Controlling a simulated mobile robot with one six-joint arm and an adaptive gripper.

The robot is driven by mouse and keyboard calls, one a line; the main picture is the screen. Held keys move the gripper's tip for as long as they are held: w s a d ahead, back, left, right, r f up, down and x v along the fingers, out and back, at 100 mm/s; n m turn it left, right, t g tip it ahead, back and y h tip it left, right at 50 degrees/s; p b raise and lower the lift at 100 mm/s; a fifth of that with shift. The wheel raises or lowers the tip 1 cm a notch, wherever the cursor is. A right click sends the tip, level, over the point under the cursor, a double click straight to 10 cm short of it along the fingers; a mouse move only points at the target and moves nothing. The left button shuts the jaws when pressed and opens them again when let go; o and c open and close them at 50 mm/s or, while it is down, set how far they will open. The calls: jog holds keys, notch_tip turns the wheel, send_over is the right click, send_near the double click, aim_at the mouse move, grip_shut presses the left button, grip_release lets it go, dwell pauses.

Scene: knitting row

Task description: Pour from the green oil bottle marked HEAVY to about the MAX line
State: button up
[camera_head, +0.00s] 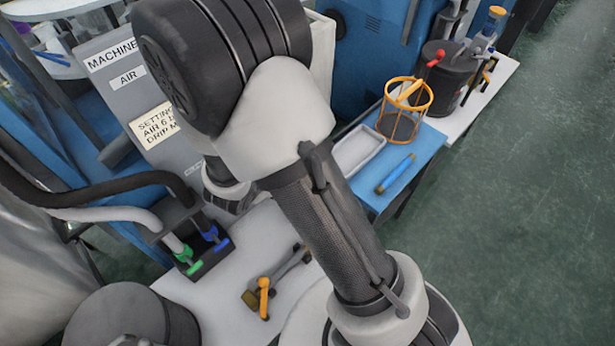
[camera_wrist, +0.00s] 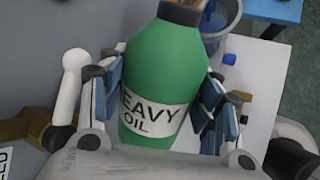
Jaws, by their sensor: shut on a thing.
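The green oil bottle (camera_wrist: 165,75) has a white label reading HEAVY OIL and fills the middle of the wrist view. My gripper (camera_wrist: 165,92) is shut on its body, with blue pads on both sides. The bottle's neck points up and slightly right in that view; its real tilt I cannot tell. A brownish part shows at its mouth, cut off by the picture edge. In the head view my arm hides the gripper and the bottle. I cannot make out a MAX line in either view.
A blue-rimmed container (camera_wrist: 228,22) stands just beyond the bottle. In the head view, a blue table (camera_head: 427,143) holds an orange wire basket (camera_head: 402,126) and a white tray (camera_head: 347,150). A black holder (camera_head: 212,262) with green and blue fittings is left of my arm.

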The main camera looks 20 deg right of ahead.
jog(key=shift+f, duration=0.1)
dwell(0.5)
jog(key=shift+a+f+h+b, duration=0.1)
jog(key=shift+f+h+b, duration=0.4)
jog(key=shift+b, duration=0.15)
jog(key=shift+f, duration=0.1)
jog(key=shift+f+n+t+h+b, duration=0.3)
jog(key=shift+f+h+b, duration=0.15)
jog(key=shift+b, duration=0.25)
jog(key=shift+f+h+b, duration=0.35)
jog(key=shift+f+b, duration=0.2)
jog(key=shift+b, duration=0.25)
